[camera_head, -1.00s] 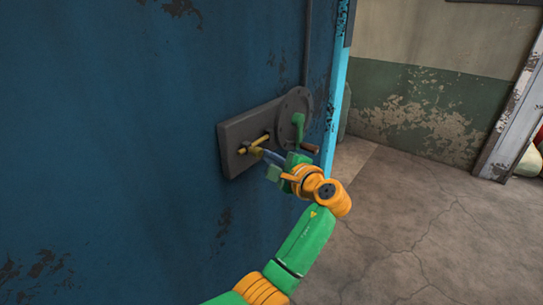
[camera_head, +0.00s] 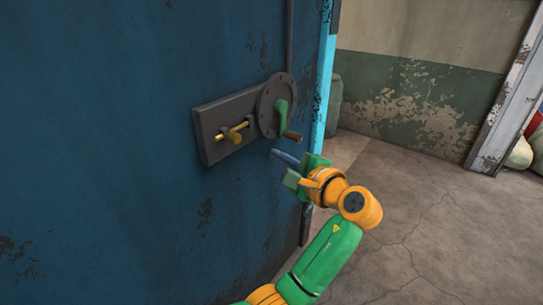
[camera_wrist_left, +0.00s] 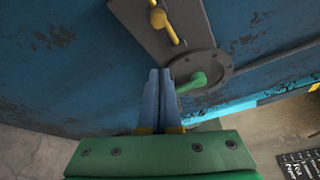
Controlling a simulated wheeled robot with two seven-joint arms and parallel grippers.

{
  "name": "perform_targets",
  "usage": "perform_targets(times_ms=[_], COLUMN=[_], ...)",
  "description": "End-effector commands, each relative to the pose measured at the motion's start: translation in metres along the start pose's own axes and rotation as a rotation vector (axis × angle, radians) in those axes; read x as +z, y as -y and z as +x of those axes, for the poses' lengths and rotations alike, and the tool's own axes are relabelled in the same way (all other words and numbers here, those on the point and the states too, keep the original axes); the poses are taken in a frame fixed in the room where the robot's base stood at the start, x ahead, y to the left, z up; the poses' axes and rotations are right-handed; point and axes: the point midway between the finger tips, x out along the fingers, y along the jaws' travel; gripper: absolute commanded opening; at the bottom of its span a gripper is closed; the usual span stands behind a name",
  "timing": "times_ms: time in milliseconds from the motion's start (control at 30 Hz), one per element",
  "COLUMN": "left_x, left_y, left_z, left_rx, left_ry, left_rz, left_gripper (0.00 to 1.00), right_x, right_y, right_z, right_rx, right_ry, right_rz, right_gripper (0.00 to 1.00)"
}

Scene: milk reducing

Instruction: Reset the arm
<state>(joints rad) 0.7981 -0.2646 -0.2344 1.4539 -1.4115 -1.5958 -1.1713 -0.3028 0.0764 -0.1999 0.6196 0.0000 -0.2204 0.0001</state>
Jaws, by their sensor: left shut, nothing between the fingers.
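My left gripper (camera_head: 276,153) is shut and empty, in front of the blue door and apart from it. Its green and orange arm comes up from the bottom of the head view. The left wrist view shows the two blue-grey fingers (camera_wrist_left: 160,75) pressed together. The blue door (camera_head: 120,130) carries a dark grey lock plate (camera_head: 215,142) with a yellow bolt (camera_head: 234,132). A round flange with a green crank (camera_head: 281,112) and brown grip sits at the plate's right end. They also show in the left wrist view, the bolt (camera_wrist_left: 161,19) and the crank (camera_wrist_left: 194,83).
A bright cyan edge (camera_head: 322,85) runs down the door's right side. Right of it is open cracked concrete floor (camera_head: 430,215). A peeling green and cream wall (camera_head: 420,95) and a worn white frame (camera_head: 505,100) stand behind.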

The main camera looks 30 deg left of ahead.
Motion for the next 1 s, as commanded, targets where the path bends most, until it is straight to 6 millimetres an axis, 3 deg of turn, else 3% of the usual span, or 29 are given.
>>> perform_targets(times_ms=[467, 567, 667, 700, 767, 800, 867, 900, 967, 1000], left_x=[0.0, -0.018, -0.073, -0.097, -0.129, -0.144, -0.158, -0.163, -0.162, -0.156], left_y=[0.0, -0.015, -0.07, -0.104, -0.162, -0.203, -0.266, -0.308, -0.372, -0.413], left_z=[-0.002, 0.004, 0.015, 0.018, 0.018, 0.015, 0.007, -0.001, -0.015, -0.027], left_rx=[0.0, 0.0, 0.025, 0.057, 0.129, 0.191, 0.3, 0.383, 0.521, 0.619], left_ry=[-0.001, -0.045, -0.197, -0.277, -0.396, -0.466, -0.554, -0.602, -0.654, -0.673], left_rz=[0.0, 0.027, 0.088, 0.106, 0.115, 0.111, 0.093, 0.072, 0.028, -0.01], left_gripper=[0.0, 0.0, 0.0, 0.0, 0.0, 0.0, 0.0, 0.0, 0.0, 0.0], right_x=[-0.001, -0.001, -0.001, -0.001, -0.001, -0.001, -0.001, -0.001, -0.001, -0.001], right_y=[-0.001, -0.002, -0.003, -0.003, -0.004, -0.004, -0.004, -0.004, -0.004, -0.004], right_z=[0.0, 0.001, 0.001, 0.001, 0.0, 0.0, 0.0, 0.0, 0.0, 0.0], right_rx=[0.002, 0.003, 0.004, 0.005, 0.006, 0.007, 0.007, 0.007, 0.007, 0.007], right_ry=[-0.002, -0.003, -0.003, -0.003, -0.002, -0.003, -0.003, -0.003, -0.003, -0.003], right_rz=[-0.001, -0.001, -0.002, -0.002, -0.003, -0.003, -0.003, -0.003, -0.003, -0.003], right_gripper=[0.5, 0.5, 0.5, 0.5, 0.5, 0.5, 0.5, 0.5, 0.5, 0.5])
